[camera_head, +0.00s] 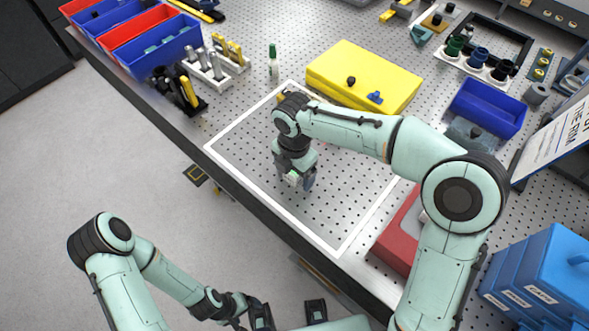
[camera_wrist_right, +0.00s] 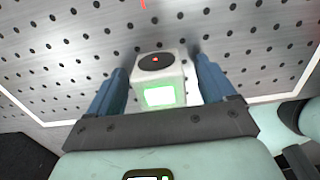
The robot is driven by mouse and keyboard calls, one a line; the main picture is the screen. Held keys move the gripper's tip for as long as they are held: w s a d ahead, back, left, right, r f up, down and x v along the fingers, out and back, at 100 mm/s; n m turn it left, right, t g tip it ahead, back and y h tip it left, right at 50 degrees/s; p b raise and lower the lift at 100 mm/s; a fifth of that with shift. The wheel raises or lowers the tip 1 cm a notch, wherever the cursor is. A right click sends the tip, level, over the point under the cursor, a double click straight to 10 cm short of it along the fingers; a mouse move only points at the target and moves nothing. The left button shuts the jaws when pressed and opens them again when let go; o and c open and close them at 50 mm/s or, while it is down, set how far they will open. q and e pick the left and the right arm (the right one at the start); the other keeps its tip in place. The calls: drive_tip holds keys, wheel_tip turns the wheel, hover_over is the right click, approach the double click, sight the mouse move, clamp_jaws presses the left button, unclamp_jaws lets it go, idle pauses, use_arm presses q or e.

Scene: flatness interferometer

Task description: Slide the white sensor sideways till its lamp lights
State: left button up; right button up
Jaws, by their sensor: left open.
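The white sensor (camera_wrist_right: 160,78) is a small block standing on the perforated metal plate. A black disc with a red dot is on its top, and a square lamp (camera_wrist_right: 159,96) on its near face glows green. In the head view the right gripper (camera_head: 299,181) is low over the plate inside the white outline; the sensor is partly hidden there. My left gripper (camera_head: 262,316) is open, low at the bottom edge, away from the table.
The white outline (camera_head: 275,240) frames clear perforated plate around the sensor. A yellow case (camera_head: 364,78) lies behind my right arm. A red box (camera_head: 400,238) is to the right, partly behind the arm. A blue bin (camera_head: 487,108) stands further right. The table's front edge runs diagonally below.

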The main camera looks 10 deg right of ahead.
drive_tip(key=shift+r, duration=0.1)
use_arm(q)
drive_tip(key=w+r+p, duration=0.1)
drive_tip(key=r+p, duration=0.1)
drive_tip(key=r, duration=0.1)
drive_tip(key=shift+w, duration=0.35)
use_arm(e)
wheel_tip(320, 180, up, 13)
drive_tip(key=shift+r, duration=0.1)
idle(0.3)
